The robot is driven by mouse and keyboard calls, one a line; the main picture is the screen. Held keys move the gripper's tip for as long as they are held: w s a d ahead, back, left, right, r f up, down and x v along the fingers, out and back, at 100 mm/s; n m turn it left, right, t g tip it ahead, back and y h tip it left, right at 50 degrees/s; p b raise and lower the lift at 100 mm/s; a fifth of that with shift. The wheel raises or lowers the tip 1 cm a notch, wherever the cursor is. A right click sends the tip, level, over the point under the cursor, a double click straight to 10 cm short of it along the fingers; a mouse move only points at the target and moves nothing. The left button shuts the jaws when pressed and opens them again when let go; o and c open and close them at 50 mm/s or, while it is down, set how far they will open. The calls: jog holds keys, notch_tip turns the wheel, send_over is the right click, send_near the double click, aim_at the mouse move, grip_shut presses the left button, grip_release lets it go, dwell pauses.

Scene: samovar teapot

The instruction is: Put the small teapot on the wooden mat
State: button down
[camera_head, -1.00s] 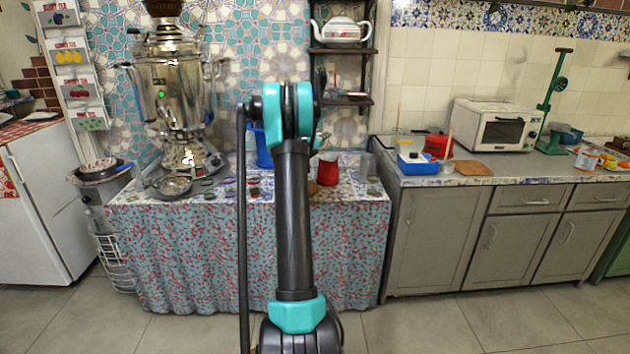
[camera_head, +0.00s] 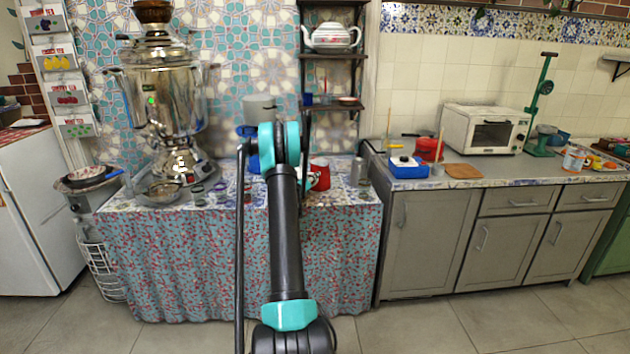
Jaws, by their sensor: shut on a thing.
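A white teapot (camera_head: 332,37) with a red pattern stands on the upper shelf of the dark rack, at the top centre; I cannot tell whether it is the small teapot. A flat wooden board (camera_head: 463,171) lies on the right counter, beside a blue-and-white box (camera_head: 408,167); I cannot tell whether it is the wooden mat. My upright arm blocks the middle of the view and hides part of the patterned table. My gripper and anything in it are hidden behind the arm. A red vessel (camera_head: 320,170) shows just right of the arm, partly covered by a teal part.
A large metal samovar (camera_head: 170,95) stands at the left on the cloth-covered table (camera_head: 165,262). A red pot (camera_head: 429,149) and a white oven (camera_head: 484,129) stand on the right counter. A green stand (camera_head: 544,110) is farther right. The floor in front is clear.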

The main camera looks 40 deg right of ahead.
jog(key=shift+f, duration=0.6)
jog(key=c, duration=1.5)
grip_release()
jog(key=shift+c, duration=0.2)
